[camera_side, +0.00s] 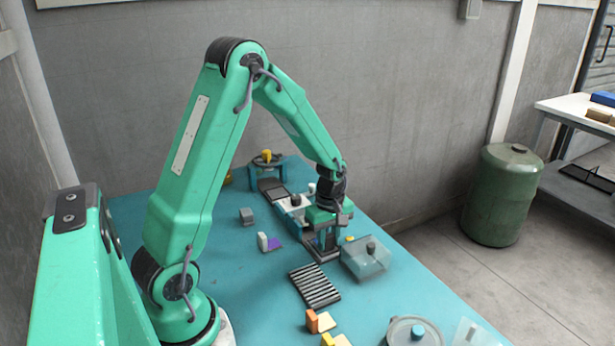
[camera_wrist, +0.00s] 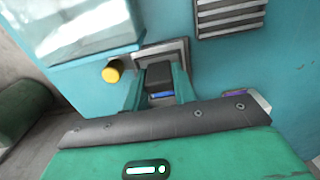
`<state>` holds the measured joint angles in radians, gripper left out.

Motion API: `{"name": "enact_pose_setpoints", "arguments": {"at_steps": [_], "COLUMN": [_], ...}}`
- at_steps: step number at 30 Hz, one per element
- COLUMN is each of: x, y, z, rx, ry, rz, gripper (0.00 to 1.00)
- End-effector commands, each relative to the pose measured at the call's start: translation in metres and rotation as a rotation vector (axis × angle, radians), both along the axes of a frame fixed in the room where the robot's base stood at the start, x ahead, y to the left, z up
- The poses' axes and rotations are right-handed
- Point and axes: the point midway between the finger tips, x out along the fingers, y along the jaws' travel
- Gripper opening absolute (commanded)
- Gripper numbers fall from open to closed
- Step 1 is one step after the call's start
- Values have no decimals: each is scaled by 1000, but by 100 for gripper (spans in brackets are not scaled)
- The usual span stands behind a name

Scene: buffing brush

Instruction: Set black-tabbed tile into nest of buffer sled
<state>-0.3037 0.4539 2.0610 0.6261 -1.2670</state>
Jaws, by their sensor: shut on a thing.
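My gripper (camera_side: 324,240) points down over the blue table, and its two teal fingers also show in the wrist view (camera_wrist: 158,88). They are shut on the black tab (camera_wrist: 158,78) of the tile. A thin blue-purple strip shows below the tab between the fingers; most of the tile is hidden. A grey square frame (camera_wrist: 176,50), which looks like the nest of the buffer sled, lies around the fingertips. In the side view it shows as a dark base (camera_side: 322,255) under my gripper. I cannot tell whether the tile touches the nest floor.
A yellow knob (camera_wrist: 113,71) stands beside the frame. A clear-covered box (camera_side: 365,258) is close on the right, and a striped rack (camera_side: 315,286) in front. A white-tabbed purple tile (camera_side: 274,243), a grey block (camera_side: 246,215) and an orange-tabbed tile (camera_side: 326,321) lie nearby.

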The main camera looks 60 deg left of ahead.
Motion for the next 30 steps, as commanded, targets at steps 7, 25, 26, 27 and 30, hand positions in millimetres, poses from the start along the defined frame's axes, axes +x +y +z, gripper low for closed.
{"name": "enact_pose_setpoints", "arguments": {"at_steps": [7,25,26,27,30], "x": [0,1,1,1,1], "y": [0,0,0,0,0], "z": [-2,17,20,25,40], "rx": [0,1,1,1,1], "ry": [1,-3,-2,-3,-4], "rz": [0,0,0,0,0], "gripper": [48,48,48,48,48]}}
